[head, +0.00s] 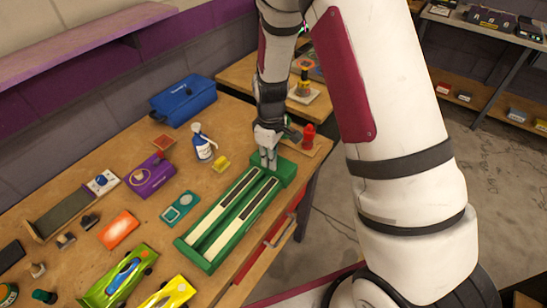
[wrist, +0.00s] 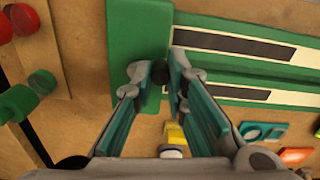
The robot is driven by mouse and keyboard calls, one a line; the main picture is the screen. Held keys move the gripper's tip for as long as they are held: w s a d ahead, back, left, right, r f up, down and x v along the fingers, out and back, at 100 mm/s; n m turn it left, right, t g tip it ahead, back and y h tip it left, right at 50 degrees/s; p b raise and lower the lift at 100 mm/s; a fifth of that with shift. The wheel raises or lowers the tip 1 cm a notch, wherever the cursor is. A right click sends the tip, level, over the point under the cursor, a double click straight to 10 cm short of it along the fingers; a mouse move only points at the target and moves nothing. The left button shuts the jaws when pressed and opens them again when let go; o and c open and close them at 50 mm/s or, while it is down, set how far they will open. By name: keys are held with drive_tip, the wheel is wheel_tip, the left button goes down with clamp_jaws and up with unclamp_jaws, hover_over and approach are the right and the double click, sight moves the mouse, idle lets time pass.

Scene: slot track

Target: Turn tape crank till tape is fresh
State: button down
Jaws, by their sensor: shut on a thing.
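The green tape unit (head: 204,260) lies on the workbench with two cream strips, each with a long dark stretch. Its green end block (head: 289,169) is at the far end, and the block also shows in the wrist view (wrist: 138,30). My gripper (head: 268,163) points down at this block. In the wrist view my gripper (wrist: 158,72) has its two fingers on either side of a small dark crank knob (wrist: 160,72) and is shut on it. The rest of the crank is hidden by the fingers and block. In the head view the knob is hidden by my gripper.
A board with a red knob (head: 308,131) stands close right of the block. The bench's right edge runs close beside the tape unit.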

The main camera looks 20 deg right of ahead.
drive_tip(key=m, duration=0.3)
drive_tip(key=a+m, duration=0.1)
drive_tip(key=shift+w+m, duration=0.3)
drive_tip(key=shift+w, duration=0.1)
drive_tip(key=m, duration=0.2)
drive_tip(key=w+m, duration=0.1)
drive_tip(key=m, duration=0.1)
drive_tip(key=shift+a+m+b, duration=0.2)
drive_tip(key=shift+m+b, duration=0.1)
drive_tip(key=m, duration=0.2)
drive_tip(key=w+m, duration=0.1)
drive_tip(key=m, duration=0.2)
drive_tip(key=shift+w, duration=0.15)
drive_tip(key=shift+w+d+m, duration=0.1)
drive_tip(key=shift+w+m, duration=0.1)
drive_tip(key=shift+m, duration=0.75)
drive_tip(key=shift+w+d+m, duration=0.1)
drive_tip(key=shift+w+m, duration=0.1)
drive_tip(key=shift+m, duration=0.75)
drive_tip(key=c, duration=1.6)
unclamp_jaws()
drive_tip(key=shift+r, duration=0.15)
